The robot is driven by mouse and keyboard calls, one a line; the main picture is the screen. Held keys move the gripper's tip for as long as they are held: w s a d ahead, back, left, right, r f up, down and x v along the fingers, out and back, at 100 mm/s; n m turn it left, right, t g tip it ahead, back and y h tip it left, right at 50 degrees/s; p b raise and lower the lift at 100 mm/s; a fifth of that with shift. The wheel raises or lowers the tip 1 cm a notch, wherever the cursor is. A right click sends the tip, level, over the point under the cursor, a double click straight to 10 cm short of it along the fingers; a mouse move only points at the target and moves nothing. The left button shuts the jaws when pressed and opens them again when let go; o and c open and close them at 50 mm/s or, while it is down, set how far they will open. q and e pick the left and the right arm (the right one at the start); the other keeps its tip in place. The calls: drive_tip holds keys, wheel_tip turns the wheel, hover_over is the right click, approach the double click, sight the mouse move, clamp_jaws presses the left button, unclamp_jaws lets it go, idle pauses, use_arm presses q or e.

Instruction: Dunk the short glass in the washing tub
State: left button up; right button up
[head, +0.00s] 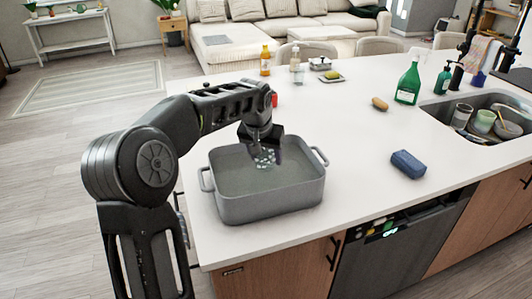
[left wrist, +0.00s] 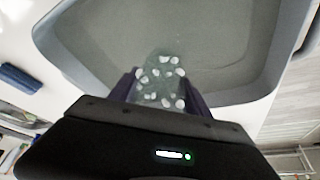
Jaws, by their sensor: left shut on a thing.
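The washing tub (head: 270,204) is a grey rectangular basin with a handle at each end, standing on the near left part of the white island top. Its grey rim and inside also fill the upper left wrist view (left wrist: 285,60). My left gripper (head: 264,156) points down over the tub and is shut on the short glass (head: 265,160), a clear glass with white dots. The glass shows between the fingers in the left wrist view (left wrist: 160,82). I cannot tell whether the glass touches the water. My right gripper is not in view.
A green bottle (head: 407,83) stands near the sink (head: 480,118), which holds several dishes. More bottles stand at the back. The counter right of the tub is mostly clear.

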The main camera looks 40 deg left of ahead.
use_arm(q)
drive_tip(key=shift+f+b, duration=2.55)
drive_tip(key=shift+f, duration=1.2)
wheel_tip(320, 180, up, 6)
drive_tip(key=p, duration=0.4)
drive_tip(key=shift+p, duration=0.3)
drive_tip(key=shift+r+p, duration=2.75)
drive_tip(key=shift+r, duration=1)
drive_tip(key=shift+f, duration=0.1)
